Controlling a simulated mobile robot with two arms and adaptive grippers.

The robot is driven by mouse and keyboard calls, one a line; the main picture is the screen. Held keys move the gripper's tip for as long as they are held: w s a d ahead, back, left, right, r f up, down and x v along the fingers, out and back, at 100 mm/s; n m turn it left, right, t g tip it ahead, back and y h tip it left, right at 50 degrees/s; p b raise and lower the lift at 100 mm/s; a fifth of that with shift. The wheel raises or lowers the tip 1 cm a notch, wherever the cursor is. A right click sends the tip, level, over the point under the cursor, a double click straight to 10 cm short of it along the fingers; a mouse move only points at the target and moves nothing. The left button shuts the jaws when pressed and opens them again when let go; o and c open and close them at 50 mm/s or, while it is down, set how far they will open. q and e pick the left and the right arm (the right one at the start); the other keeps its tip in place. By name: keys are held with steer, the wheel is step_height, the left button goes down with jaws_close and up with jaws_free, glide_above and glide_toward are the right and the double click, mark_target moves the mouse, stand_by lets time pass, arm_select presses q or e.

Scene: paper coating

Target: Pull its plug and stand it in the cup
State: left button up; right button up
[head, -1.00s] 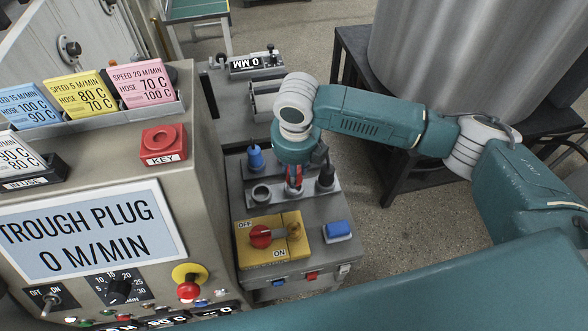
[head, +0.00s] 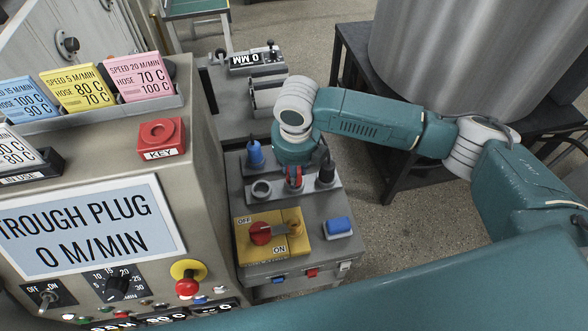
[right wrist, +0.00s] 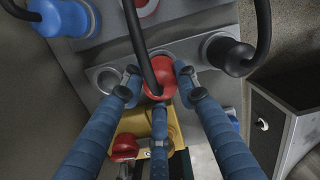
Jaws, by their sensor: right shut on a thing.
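My right gripper (right wrist: 155,95) has blue fingers closed around a red plug (right wrist: 159,78) with a black cord rising from it. In the head view the red plug (head: 294,181) shows under my right gripper (head: 294,170), upright over the middle of the front plate. Its lower end is hidden, so I cannot tell whether it is seated. To its left is an empty round grey cup (head: 261,189), also in the right wrist view (right wrist: 107,80). To its right stands a dark plug (head: 327,172). A blue plug (head: 255,155) stands behind. My left gripper is out of view.
A red socket (right wrist: 145,7) shows behind the held plug. In front are a yellow switch plate (head: 285,243) with a red knob and a small blue block (head: 338,227). The control cabinet (head: 190,210) rises close on the left. Cords hang around the fingers.

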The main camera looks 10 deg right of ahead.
steer(key=shift+f, duration=0.4)
steer(key=o, duration=1.3)
steer(key=r, duration=0.4)
steer(key=s+r, duration=0.1)
steer(key=r, duration=0.7)
steer(key=shift+s, duration=0.2)
steer(key=shift+f, duration=0.1)
